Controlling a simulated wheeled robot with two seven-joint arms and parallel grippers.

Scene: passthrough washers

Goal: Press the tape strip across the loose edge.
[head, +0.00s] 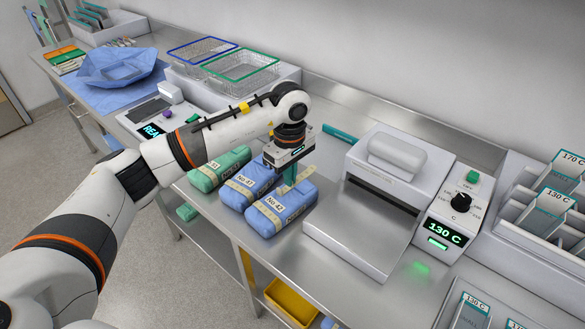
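Three wrapped packs lie side by side at the bench's front edge: a green pack (212,170), a blue pack labelled No.41 (234,197) and a blue pack labelled No.42 (262,226). Beige tape strips cross the packs, among them a strip (269,213) on No.42. My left gripper (291,182) points down at the far part of No.42, its green fingers at or just above the pack's top. I cannot tell whether they touch it or whether they are apart. The spot under the fingers and any loose edge are hidden or too small to make out. My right gripper is not in view.
A sealer (350,235) with a control box (450,215) reading 130 C stands right of the packs. Wire baskets (240,66) and a blue wrap sheet (120,68) are behind and left. A rack of labelled pouches (545,205) stands far right. A yellow bin (290,302) is below.

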